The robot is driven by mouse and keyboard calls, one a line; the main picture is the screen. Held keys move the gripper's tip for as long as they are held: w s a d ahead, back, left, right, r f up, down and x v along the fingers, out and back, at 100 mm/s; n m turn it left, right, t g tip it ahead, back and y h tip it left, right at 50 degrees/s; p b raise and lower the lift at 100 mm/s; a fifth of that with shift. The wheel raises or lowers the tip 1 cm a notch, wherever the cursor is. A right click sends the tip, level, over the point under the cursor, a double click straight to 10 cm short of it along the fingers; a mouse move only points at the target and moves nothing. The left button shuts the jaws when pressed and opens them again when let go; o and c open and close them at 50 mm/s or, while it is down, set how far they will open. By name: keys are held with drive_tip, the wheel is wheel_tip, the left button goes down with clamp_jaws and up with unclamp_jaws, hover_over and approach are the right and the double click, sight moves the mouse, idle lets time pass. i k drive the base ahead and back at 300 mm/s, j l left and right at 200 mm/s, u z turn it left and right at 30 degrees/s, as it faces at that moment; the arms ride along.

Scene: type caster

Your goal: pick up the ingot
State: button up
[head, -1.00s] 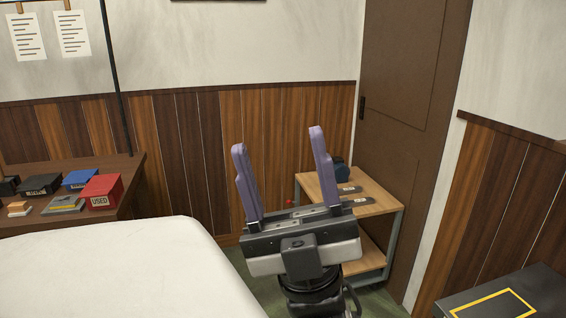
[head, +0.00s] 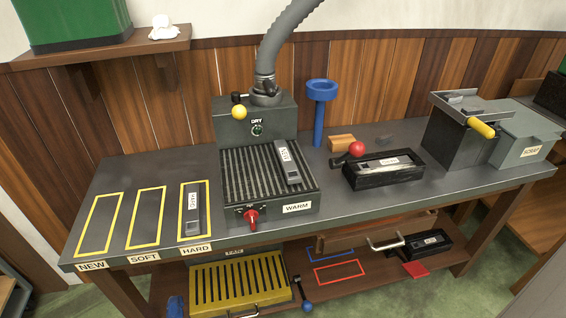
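Several grey bars that look like ingots show in the head view; I cannot tell which one the task means. One labelled bar (head: 192,210) lies inside the yellow outline marked HARD. Another labelled bar (head: 288,162) lies on the ribbed top of the WARM unit (head: 240,190). A black mould-like box (head: 384,177) on the bench has a grey, labelled top surface; whether a separate bar lies in it is unclear. A similar dark box (head: 428,243) is on the lower shelf. My gripper is out of view.
The NEW (head: 100,225) and SOFT (head: 147,218) outlines are empty. A grey duct (head: 280,45) rises from the DRY unit (head: 257,125). A blue stand (head: 320,110) and a SCRAP box (head: 525,140) are farther right. A yellow slotted tray (head: 240,283) sits below.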

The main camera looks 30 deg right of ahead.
sight(292, 176)
drive_tip(key=i+z, duration=0.3)
drive_tip(key=i, duration=0.15)
drive_tip(key=i+j+z, duration=0.3)
drive_tip(key=i+l, duration=0.1)
